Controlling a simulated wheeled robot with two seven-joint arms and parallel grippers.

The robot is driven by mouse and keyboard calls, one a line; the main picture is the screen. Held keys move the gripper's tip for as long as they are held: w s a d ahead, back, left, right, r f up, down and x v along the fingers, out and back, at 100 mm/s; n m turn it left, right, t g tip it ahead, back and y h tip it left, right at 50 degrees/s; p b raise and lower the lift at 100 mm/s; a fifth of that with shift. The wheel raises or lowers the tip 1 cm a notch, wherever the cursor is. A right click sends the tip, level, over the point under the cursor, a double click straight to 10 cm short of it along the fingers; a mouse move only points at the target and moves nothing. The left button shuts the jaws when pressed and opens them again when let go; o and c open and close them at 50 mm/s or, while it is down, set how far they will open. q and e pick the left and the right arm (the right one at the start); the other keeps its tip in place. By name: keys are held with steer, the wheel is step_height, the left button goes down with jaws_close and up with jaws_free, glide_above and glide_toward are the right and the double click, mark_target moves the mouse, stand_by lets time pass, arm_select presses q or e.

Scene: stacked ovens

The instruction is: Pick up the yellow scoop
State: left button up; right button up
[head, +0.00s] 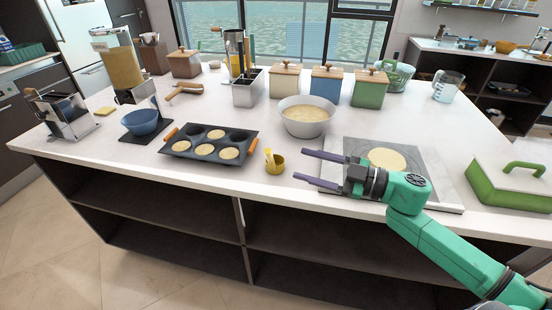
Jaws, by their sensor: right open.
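The yellow scoop (274,164) stands on the white counter near its front edge, right of the muffin tin. It looks like a small cup with a handle rising up and to the left. My right gripper (306,168) comes in from the right, low over the counter. Its two dark fingers are spread apart and point left toward the scoop. Nothing shows between them, and a gap lies between the fingertips and the scoop. My left gripper is not in view.
A muffin tin (238,134) with batter in several cups sits left of the scoop. A bowl of batter (307,113) stands behind it. A flat hot plate (423,165) with a pancake lies behind my right gripper.

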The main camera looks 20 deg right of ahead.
mark_target(272, 158)
steer(key=p+x, duration=0.3)
steer(key=x, duration=1)
steer(key=shift+a, duration=0.15)
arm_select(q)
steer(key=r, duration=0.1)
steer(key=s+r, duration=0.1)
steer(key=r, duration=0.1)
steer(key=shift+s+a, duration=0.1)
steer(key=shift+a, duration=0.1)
arm_select(e)
steer(key=shift+s, duration=0.15)
jaws_close()
